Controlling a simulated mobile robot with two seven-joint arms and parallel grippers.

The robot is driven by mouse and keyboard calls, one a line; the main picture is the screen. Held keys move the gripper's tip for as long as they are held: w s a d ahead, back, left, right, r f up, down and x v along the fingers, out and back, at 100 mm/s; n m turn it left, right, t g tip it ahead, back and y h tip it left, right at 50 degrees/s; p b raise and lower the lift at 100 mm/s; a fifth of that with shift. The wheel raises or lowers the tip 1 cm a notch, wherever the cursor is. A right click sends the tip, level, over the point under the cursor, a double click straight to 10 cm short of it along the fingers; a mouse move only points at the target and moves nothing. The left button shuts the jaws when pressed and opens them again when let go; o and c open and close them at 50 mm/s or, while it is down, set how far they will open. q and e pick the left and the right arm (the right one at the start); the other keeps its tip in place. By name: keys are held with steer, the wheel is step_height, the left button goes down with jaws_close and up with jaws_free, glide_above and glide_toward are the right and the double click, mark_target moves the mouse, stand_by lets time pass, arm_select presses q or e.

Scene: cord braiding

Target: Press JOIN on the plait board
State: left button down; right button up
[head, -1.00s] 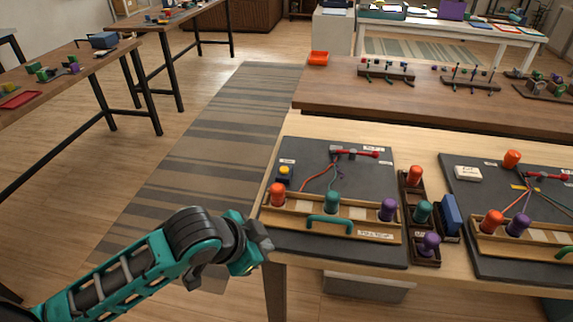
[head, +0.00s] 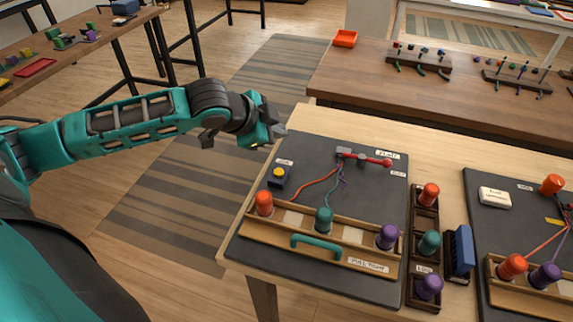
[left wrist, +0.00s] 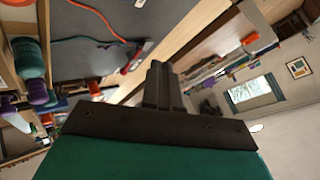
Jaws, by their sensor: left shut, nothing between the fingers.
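The plait board (head: 338,162) is a dark panel on the light wooden table. The JOIN button (head: 278,173) is yellow on a small dark blue box near the board's left edge, with a label just behind it. A wooden rack (head: 332,236) at the board's front holds an orange, a teal (head: 324,219) and a purple spool. Red and purple cords run to a red-ended clamp (head: 364,158) at the back. My left gripper (head: 279,131) is shut and empty, beyond the button near the board's far left corner, apart from it. Its fingers show shut in the left wrist view (left wrist: 160,88).
A dark holder (head: 423,245) with orange, teal and purple spools stands right of the board, beside a blue block (head: 460,250). A second board (head: 480,220) lies further right. Another wooden table (head: 440,100) stands behind. Open floor lies to the left.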

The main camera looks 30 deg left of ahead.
arm_select(q)
steer(key=shift+s, duration=0.15)
arm_select(e)
steer(key=shift+s+f, duration=0.1)
steer(key=shift+s, duration=0.25)
arm_select(q)
steer(key=b, duration=0.2)
glide_above(276, 174)
step_height(276, 174, down, 7)
steer(key=shift+d+f, duration=0.1)
steer(key=shift+f, duration=0.75)
arm_select(e)
step_height(276, 174, down, 2)
steer(key=shift+w, duration=0.1)
arm_select(q)
steer(key=shift+f, duration=0.1)
stand_by(1.0)
steer(key=shift+f, duration=0.35)
